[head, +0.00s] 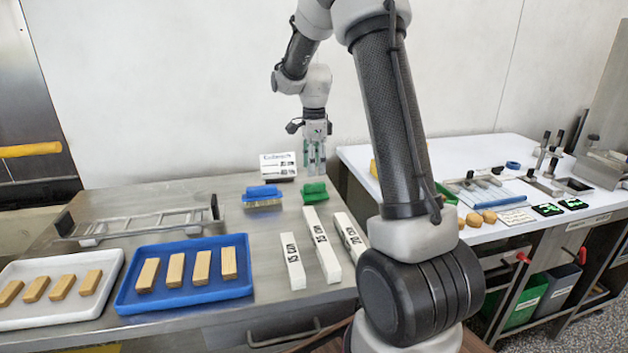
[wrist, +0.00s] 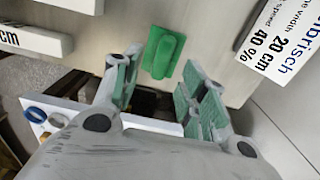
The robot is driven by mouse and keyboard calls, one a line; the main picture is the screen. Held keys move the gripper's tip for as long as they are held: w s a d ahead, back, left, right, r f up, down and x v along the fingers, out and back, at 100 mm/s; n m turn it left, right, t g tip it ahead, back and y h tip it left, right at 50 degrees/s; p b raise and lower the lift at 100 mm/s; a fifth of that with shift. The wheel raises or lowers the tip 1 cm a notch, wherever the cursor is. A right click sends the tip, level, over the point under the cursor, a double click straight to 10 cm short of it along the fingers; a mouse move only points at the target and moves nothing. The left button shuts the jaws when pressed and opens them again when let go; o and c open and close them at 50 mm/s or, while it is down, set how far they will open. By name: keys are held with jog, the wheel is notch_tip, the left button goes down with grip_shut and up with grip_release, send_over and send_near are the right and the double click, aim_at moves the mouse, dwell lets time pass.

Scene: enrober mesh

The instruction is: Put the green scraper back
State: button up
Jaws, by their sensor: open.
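The green scraper (head: 314,193) lies on the steel table near its back right edge, just right of a blue-topped brush (head: 262,195). My gripper (head: 315,168) hangs above the scraper, pointing down, open and empty. In the wrist view the green scraper (wrist: 163,52) lies flat, its raised grip facing up. The open fingers of my gripper (wrist: 160,85) frame the area just below it in the picture, one to each side, apart from it. Whether the fingertips are directly over the scraper cannot be told.
White bars (head: 322,245) marked in cm lie in front of the scraper. A printed sign (head: 278,166) stands behind the brush. A blue tray (head: 122,303) and a white tray (head: 10,322) hold tan bars. A metal rack (head: 140,222) lies behind. A white worktop (head: 480,150) is at right, across a gap.

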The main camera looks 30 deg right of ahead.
aim_at(314, 184)
jog(key=s+a+r+n+t, duration=0.1)
jog(key=s+a+r+n, duration=0.1)
jog(key=s+r+n, duration=0.45)
jog(key=s+a+r+n+t, duration=0.1)
jog(key=s+a+r+n, duration=0.25)
jog(key=s+r, duration=0.55)
jog(key=s+a+f+n+t, duration=0.1)
jog(key=s+f+n+t, duration=0.1)
jog(key=s+n, duration=0.9)
jog(key=s+f, duration=0.1)
jog(key=s, duration=0.3)
jog(key=shift+s+a, duration=0.2)
jog(key=shift+a, duration=0.1)
jog(key=shift+c, duration=0.7)
jog(key=shift+a, duration=0.1)
